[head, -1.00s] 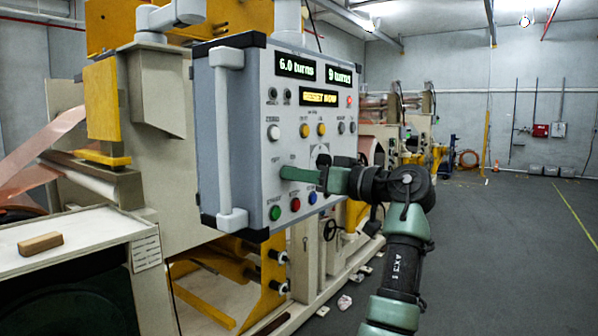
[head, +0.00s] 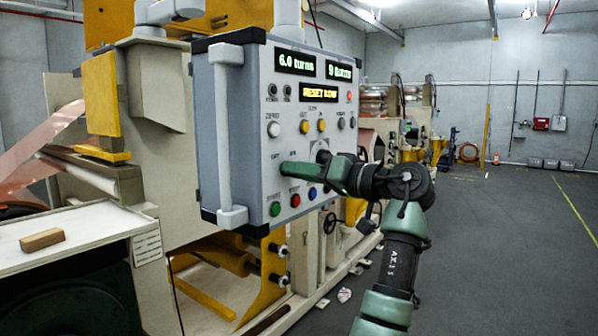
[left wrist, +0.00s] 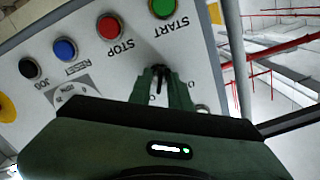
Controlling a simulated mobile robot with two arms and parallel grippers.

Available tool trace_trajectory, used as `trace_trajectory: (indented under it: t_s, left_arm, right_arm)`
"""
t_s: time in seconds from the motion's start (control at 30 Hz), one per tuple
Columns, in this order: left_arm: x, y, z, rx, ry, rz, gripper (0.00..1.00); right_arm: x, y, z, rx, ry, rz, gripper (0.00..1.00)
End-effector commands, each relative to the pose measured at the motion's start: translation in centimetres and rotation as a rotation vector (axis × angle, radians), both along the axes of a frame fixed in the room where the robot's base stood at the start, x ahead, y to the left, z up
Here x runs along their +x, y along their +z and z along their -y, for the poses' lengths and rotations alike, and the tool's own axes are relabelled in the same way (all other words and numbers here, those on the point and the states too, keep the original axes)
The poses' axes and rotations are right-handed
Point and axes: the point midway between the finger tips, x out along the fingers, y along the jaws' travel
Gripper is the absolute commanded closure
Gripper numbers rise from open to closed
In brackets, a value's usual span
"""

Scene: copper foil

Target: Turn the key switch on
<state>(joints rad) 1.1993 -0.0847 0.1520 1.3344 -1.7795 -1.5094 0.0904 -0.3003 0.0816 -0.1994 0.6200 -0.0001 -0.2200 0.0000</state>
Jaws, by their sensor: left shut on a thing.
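The grey control box (head: 262,130) has a white front panel with displays, knobs and buttons. My left gripper (head: 284,170) reaches in from the right at the panel's lower left, above the green button. Its green fingers cover the key switch in the head view. In the left wrist view the fingertips (left wrist: 162,75) are shut on a small dark piece, the key (left wrist: 158,72), close against the panel. Its exact angle is hard to tell. Labels beside the fingers are partly hidden. My right gripper is not in view.
Below the key switch are the green START button (head: 275,209), the red STOP button (head: 295,200) and the blue RESET button (head: 312,193). A vertical grey handle (head: 229,140) runs along the box's left edge. Open floor (head: 500,250) lies to the right.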

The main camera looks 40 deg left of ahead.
Motion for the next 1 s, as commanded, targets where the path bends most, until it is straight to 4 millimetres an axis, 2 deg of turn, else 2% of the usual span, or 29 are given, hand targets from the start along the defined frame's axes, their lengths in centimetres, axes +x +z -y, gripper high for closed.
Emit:
trace_trajectory:
  t_s: [0.1, 0.13, 0.43, 0.53, 0.8, 1.0]
  left_arm:
    - [0.0, 0.1, 0.0, 0.003, -0.001, 0.001, 1.00]
    - [0.0, 0.1, 0.0, 0.003, -0.001, 0.001, 0.74]
    - [0.0, 0.0, 0.0, 0.001, 0.000, 0.001, 0.74]
    - [0.1, -0.1, 0.6, 0.003, -0.002, 0.001, 0.74]
    - [0.6, -0.2, 5.0, 0.002, -0.004, 0.001, 0.74]
    - [0.9, -0.1, 7.3, 0.001, -0.002, 0.001, 0.74]
  right_arm:
    - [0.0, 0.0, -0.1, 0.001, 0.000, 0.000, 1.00]
    - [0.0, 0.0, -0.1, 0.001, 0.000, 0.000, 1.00]
    - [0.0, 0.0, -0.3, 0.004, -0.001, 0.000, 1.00]
    - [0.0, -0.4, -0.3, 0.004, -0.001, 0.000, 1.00]
    - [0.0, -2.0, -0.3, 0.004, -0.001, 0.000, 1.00]
    - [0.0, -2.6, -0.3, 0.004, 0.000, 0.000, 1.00]
